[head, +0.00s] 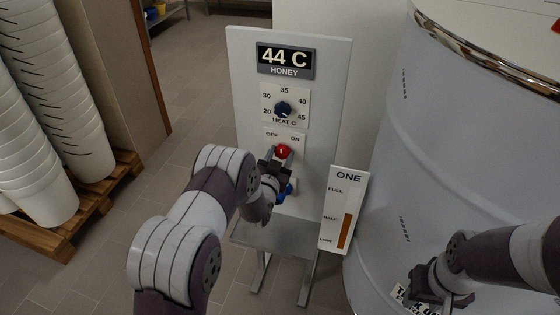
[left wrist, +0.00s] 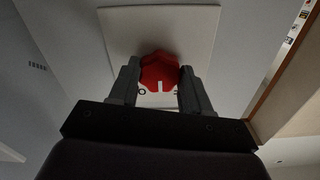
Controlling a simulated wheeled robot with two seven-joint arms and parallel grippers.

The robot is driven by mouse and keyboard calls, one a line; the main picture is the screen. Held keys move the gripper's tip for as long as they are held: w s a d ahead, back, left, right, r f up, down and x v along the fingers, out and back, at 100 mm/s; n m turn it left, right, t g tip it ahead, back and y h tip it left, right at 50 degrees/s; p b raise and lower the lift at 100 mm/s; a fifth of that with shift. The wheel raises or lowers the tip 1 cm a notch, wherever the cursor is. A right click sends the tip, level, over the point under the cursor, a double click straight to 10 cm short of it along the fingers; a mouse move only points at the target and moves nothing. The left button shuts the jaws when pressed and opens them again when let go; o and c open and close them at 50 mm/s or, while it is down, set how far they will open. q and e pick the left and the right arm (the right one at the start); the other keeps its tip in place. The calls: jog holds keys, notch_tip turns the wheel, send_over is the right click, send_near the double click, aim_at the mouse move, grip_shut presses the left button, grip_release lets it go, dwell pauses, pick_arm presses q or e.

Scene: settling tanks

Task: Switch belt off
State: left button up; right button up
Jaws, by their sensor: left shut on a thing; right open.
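A red knob (head: 283,151) sits on a white plate (head: 299,141) marked OFF at left and ON at right, on the upright control panel (head: 244,95). My left gripper (head: 274,165) is shut on the red knob. In the left wrist view the knob (left wrist: 160,71) is between the two fingers (left wrist: 158,88), with a white pointer line on its lower side. Which label the pointer faces is unclear. My right gripper (head: 438,292) is open and empty in front of the tank at lower right.
Above the knob are a blue heat dial (head: 284,109) and a display (head: 286,58) reading 44 C. A blue thing (head: 284,192) shows below, partly hidden. A level gauge (head: 340,212) and a big white tank (head: 470,150) stand right. Stacked buckets (head: 45,110) stand left.

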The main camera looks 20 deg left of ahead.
pick_arm(q)
jog(key=n+b, duration=0.2)
jog(key=n, duration=0.2)
jog(key=shift+f, duration=0.15)
jog(key=shift+n+b, duration=0.4)
jog(key=shift+n, duration=0.9)
jog(key=o, duration=1.1)
jog(key=shift+c, duration=0.2)
jog(key=shift+s, duration=0.1)
jog(key=s, duration=1.2)
jog(key=shift+s+a, duration=0.2)
jog(key=shift+s, duration=0.05)
